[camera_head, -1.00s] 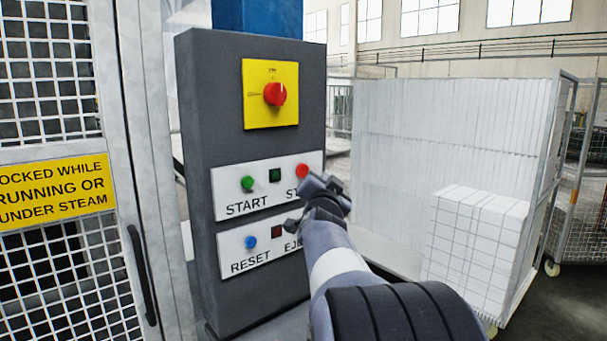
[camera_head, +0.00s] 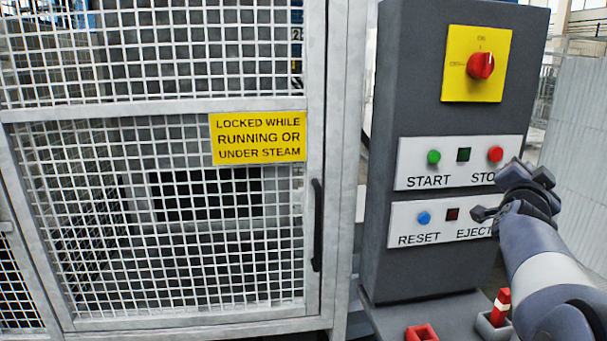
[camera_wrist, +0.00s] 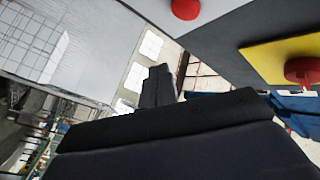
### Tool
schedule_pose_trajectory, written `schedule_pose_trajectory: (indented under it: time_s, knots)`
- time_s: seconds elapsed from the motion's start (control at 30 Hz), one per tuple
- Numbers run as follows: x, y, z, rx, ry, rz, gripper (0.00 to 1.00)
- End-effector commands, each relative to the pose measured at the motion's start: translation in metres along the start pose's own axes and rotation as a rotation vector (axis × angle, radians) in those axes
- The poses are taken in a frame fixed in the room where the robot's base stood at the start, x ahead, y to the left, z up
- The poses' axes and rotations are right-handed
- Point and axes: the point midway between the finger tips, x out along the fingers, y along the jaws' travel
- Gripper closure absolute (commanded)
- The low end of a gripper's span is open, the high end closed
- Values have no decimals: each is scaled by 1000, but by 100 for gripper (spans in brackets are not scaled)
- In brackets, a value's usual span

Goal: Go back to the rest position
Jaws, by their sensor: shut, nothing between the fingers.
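My gripper (camera_head: 512,192) is shut and empty in the head view. It is in front of the lower right of the grey control panel (camera_head: 387,240), covering parts of the STOP and EJECT labels. Whether it touches the panel cannot be told. In the wrist view the dark gripper (camera_wrist: 157,88) points past the panel, with a red button (camera_wrist: 185,8) and the red knob (camera_wrist: 303,72) on its yellow plate in view. The panel has a green START button (camera_head: 434,157), a red STOP button (camera_head: 495,154) and a blue RESET button (camera_head: 424,218).
A mesh guard door (camera_head: 312,130) with a black handle (camera_head: 317,225) and a yellow warning sign (camera_head: 258,138) stands closed left of the panel. A red-and-white item (camera_head: 501,306) and a red holder (camera_head: 421,333) are below the panel. White stacked panels (camera_head: 585,150) stand at right.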

Motion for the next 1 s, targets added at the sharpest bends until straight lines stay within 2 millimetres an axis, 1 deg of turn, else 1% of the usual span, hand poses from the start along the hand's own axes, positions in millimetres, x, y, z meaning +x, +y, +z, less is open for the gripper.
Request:
schedule_pose_trajectory:
  time_s: [0.03,0.1,0.4,0.8,1.0]
  knots:
    - [-5,6,0,0,3,0,100]
    - [-10,9,-3,-1,2,0,100]
    - [-19,14,-13,0,0,0,100]
    - [-20,14,-14,-1,-1,0,100]
    - [-14,9,-13,0,-2,0,100]
